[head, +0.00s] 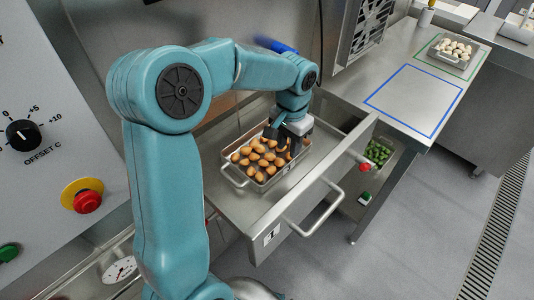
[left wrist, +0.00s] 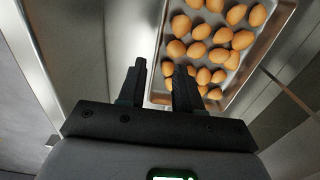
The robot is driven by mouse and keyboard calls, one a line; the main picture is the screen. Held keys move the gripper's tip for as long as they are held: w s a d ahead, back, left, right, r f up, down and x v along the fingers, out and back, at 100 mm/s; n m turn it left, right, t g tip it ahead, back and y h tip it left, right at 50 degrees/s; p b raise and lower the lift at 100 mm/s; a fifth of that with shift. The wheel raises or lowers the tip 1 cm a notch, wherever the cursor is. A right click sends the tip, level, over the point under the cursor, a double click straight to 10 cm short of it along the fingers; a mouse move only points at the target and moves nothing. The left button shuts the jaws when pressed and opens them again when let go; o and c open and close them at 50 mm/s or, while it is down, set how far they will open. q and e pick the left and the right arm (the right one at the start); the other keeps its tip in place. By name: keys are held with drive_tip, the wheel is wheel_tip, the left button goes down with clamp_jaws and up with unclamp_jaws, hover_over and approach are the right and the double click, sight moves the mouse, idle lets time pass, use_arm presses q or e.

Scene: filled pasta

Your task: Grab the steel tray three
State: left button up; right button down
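A steel tray (head: 265,186) filled with brown-orange pieces sits in an open steel drawer. No number is legible on it. It also shows in the left wrist view (left wrist: 243,90), where its near-left wall lies between my fingertips in the picture. My left gripper (head: 288,138) is over the tray's far-right end and hides part of it. In the wrist view my left gripper (left wrist: 158,82) is open, with a gap between its fingers. I cannot tell whether the fingers touch the tray. My right gripper is in neither view.
The open drawer (head: 235,207) has a bar handle (head: 312,215). A counter on the right has an empty blue outline (head: 413,99) and another tray (head: 440,56) of pale pieces inside a green outline. Green pieces (head: 378,153) lie below the counter. A control panel (head: 45,90) stands left.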

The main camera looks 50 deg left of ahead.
sight(289, 164)
use_arm(q)
drive_tip(key=f, duration=0.6)
drive_tip(key=shift+w+d+f, duration=0.15)
drive_tip(key=shift+d, duration=0.1)
clamp_jaws()
idle(1.2)
